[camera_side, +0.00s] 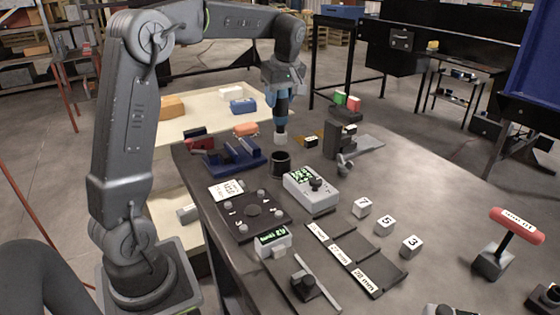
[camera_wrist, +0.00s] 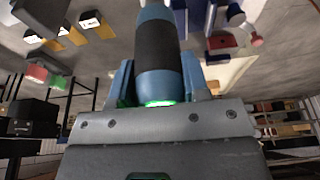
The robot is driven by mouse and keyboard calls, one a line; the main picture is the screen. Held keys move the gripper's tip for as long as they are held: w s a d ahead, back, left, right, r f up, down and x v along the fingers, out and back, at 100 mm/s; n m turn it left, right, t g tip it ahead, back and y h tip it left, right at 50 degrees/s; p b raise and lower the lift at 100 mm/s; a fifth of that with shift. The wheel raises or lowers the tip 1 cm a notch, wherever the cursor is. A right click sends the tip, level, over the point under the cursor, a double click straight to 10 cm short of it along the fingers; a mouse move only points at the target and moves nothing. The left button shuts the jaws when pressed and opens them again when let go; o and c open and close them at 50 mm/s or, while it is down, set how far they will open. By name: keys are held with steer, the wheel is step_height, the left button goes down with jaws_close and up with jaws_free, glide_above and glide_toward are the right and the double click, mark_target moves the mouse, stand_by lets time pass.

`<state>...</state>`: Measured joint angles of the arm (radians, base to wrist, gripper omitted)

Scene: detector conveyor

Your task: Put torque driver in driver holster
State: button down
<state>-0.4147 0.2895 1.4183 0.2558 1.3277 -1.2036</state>
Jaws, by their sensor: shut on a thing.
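The torque driver, blue with a dark band, is held in my gripper (camera_side: 283,90). In the side view the driver (camera_side: 282,112) hangs upright with its pale tip down. In the wrist view the driver (camera_wrist: 158,48) stands between the two blue fingers of my gripper (camera_wrist: 160,82), with a green glowing ring at its near end. A short black cup (camera_side: 280,164), which looks like the driver holster, stands on the bench just below the tip. The tip appears above the cup's rim, apart from it; their exact alignment cannot be told.
A blue fixture (camera_side: 235,154) stands close left of the cup. A grey post with a clamp (camera_side: 333,140) is at the right, and a grey meter box (camera_side: 311,190) in front. Numbered cubes (camera_side: 385,225) lie further right. The bench's right side has free room.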

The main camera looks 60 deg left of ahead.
mark_target(279, 130)
step_height(279, 130, down, 9)
steer(key=shift+f, duration=0.15)
stand_by(0.4)
steer(key=shift+f, duration=0.1)
steer(key=c, duration=0.6)
jaws_free()
steer(key=shift+f, duration=0.15)
